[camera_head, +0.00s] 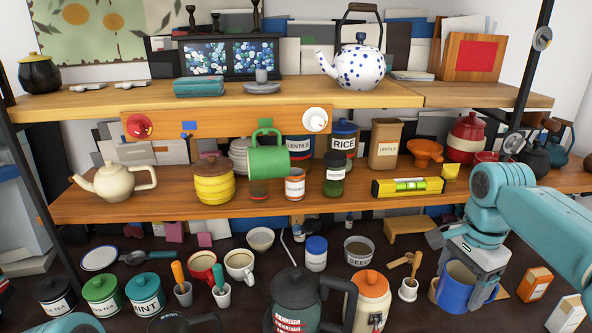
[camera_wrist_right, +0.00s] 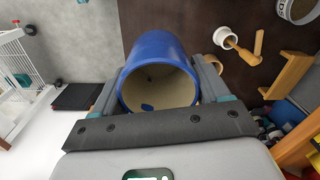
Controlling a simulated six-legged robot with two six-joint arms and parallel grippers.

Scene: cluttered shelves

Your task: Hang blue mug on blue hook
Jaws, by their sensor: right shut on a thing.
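The blue mug (camera_head: 456,287) is at the lower right of the head view, with a pale inside. My right gripper (camera_head: 463,284) is shut on it from above. In the right wrist view the mug (camera_wrist_right: 158,62) sits between the fingers of my right gripper (camera_wrist_right: 160,85), its open mouth facing the camera. A small blue patch (camera_head: 189,126), perhaps the blue hook's base, is on the wooden rail (camera_head: 225,122) at the upper left; a protruding hook is too small to make out. My left gripper does not show.
A green mug (camera_head: 268,162) hangs from the rail, right of the blue patch. A red knob (camera_head: 138,126) and a white knob (camera_head: 315,120) flank the rail. A cream teapot (camera_head: 113,181) and yellow pot (camera_head: 214,183) stand below. A yellow level (camera_head: 408,186) lies on the middle shelf.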

